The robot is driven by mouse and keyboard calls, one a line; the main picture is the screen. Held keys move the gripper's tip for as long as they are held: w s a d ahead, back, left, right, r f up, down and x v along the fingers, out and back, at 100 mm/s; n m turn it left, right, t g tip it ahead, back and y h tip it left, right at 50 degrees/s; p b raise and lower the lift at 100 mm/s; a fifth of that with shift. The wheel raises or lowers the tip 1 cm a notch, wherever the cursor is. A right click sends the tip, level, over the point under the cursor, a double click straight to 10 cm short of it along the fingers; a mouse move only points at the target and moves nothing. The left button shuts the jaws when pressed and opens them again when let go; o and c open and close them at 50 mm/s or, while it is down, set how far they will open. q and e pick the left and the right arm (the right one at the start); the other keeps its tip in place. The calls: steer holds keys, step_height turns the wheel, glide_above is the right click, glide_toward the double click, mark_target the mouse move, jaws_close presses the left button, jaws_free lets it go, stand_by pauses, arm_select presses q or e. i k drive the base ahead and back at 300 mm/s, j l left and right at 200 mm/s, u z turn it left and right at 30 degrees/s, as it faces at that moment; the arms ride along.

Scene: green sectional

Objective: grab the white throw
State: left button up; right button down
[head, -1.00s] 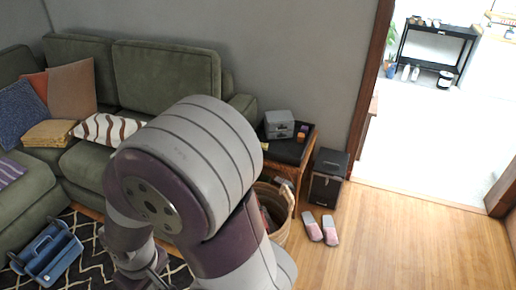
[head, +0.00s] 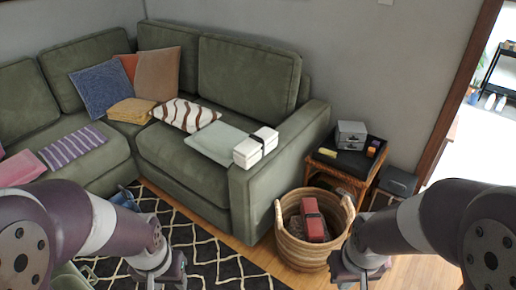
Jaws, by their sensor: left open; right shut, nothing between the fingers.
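A pale, whitish folded cloth (head: 214,142) lies flat on the right seat of the green sectional; it looks like the white throw. A white block-shaped bundle with a dark band (head: 256,147) rests on the sofa's right armrest beside it; I cannot tell whether it is cloth. My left gripper (head: 162,283) is low at the bottom edge, in front of the sofa over the patterned rug, open and away from both.
A wicker basket (head: 284,246) with a red banded item (head: 312,220) stands before the armrest. A side table (head: 346,165) with grey boxes and a black speaker (head: 398,181) are at the right. A striped pillow (head: 187,115) and a yellow folded cloth (head: 131,110) lie on the sofa.

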mark_target(254, 148)
steer(key=i+l+z, duration=0.15)
steer(key=i+z, duration=0.2)
steer(key=i, duration=0.15)
steer(key=i+j+z, duration=0.45)
steer(key=j, duration=0.15)
steer(key=i+j+z, duration=0.2)
steer(key=j, duration=0.15)
steer(key=j+z, duration=0.25)
steer(key=i+j+z, duration=0.2)
steer(key=j, duration=0.35)
steer(key=j+z, duration=0.2)
steer(key=j, duration=0.2)
